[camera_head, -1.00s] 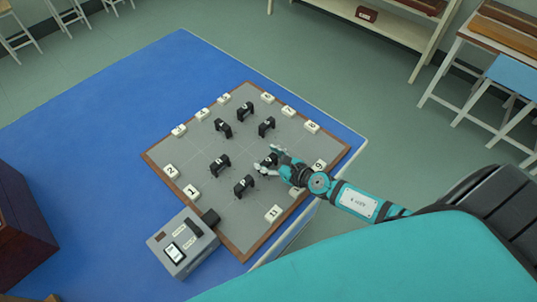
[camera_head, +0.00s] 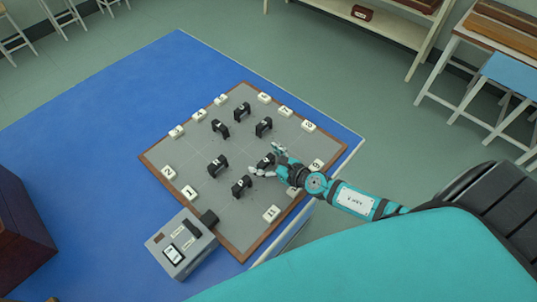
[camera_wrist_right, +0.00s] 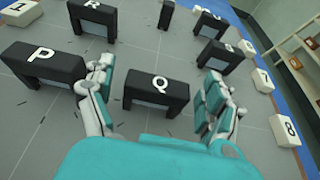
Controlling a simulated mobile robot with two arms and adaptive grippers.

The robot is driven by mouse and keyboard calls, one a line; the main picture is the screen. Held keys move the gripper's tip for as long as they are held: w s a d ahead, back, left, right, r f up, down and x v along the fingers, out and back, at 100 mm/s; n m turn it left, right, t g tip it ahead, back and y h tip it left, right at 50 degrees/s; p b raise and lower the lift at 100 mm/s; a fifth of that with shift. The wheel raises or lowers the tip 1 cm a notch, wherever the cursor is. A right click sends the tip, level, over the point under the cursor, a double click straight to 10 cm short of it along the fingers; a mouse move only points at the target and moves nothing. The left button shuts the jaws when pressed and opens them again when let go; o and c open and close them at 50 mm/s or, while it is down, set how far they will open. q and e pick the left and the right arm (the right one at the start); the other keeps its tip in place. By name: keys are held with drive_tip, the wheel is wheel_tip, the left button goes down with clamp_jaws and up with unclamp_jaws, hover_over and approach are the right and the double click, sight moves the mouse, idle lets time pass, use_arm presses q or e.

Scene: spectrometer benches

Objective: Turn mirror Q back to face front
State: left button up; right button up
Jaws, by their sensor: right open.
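Mirror Q (camera_wrist_right: 157,89) is a black block-like frame marked with a white Q, standing on the grey board (camera_head: 193,146). In the wrist view it stands upright between the two fingers of my right gripper (camera_wrist_right: 158,95), its letter towards the camera. The fingers are apart on its left and right, with a visible gap on the right; on the left, contact cannot be told. In the head view my right gripper (camera_head: 268,160) is over mirror Q (camera_head: 264,161) and partly hides it. My left gripper is not in view.
Mirror P (camera_wrist_right: 42,63) stands close to the left finger. Mirror R (camera_wrist_right: 92,18) and other black mirrors stand beyond. Numbered white blocks, such as 8 (camera_wrist_right: 285,130), line the board's edge. A grey box (camera_head: 182,243) sits by the board's near corner on the blue table (camera_head: 90,120).

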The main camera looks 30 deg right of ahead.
drive_tip(key=v, duration=1.2)
idle(0.3)
